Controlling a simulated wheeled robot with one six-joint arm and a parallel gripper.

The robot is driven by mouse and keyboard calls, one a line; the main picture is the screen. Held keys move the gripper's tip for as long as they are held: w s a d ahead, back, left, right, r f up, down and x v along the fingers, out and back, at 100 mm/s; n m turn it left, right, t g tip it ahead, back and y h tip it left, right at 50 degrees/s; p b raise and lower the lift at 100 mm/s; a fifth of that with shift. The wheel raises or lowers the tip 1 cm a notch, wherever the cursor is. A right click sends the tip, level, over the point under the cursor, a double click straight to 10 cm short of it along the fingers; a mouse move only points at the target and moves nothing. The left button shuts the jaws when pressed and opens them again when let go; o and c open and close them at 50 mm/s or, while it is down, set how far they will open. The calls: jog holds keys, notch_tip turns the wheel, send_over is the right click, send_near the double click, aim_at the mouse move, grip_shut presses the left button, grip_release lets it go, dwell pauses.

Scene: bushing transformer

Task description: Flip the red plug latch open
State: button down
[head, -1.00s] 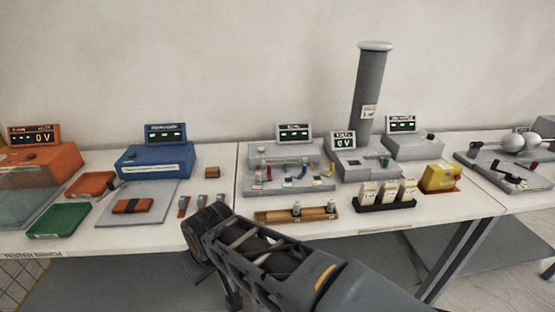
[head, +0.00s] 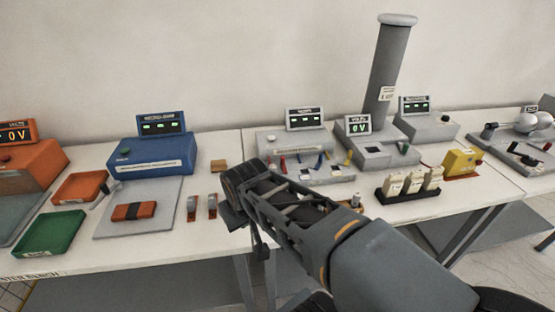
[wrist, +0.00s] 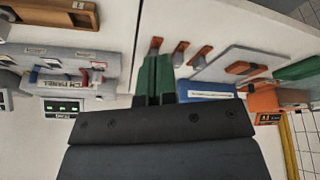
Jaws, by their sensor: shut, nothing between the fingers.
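The grey plug panel (head: 330,174) lies on the bench with small red, blue and yellow pieces on it. The red piece (head: 283,165) stands at its left end in the head view. In the head view my arm hides the fingers and covers the panel's lower-left part.
A wooden strip (wrist: 60,10) lies in front of the panel. Copper-coloured clips (head: 191,207) stand at the left, near the blue meter (head: 152,155) and a grey plate (head: 125,225). White blocks in a black rack (head: 408,190) and a yellow box (head: 462,163) are at the right.

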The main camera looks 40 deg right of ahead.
jog(key=w+d+h, duration=0.5)
jog(key=w+d, duration=1.2)
jog(key=d, duration=0.3)
jog(key=shift+w+d+r+m+t, duration=0.15)
jog(key=shift+d+r+m+t, duration=0.15)
jog(key=shift+d+r+m, duration=0.1)
jog(key=shift+f, duration=0.1)
send_near(282, 166)
jog(key=w+d+f, duration=0.1)
jog(key=w, duration=0.1)
jog(key=w+d+f, duration=0.1)
jog(key=f, duration=0.1)
jog(key=shift+w+d+f, duration=0.15)
jog(key=shift+w+f, duration=0.1)
jog(key=shift+w, duration=0.1)
jog(key=shift+d, duration=0.1)
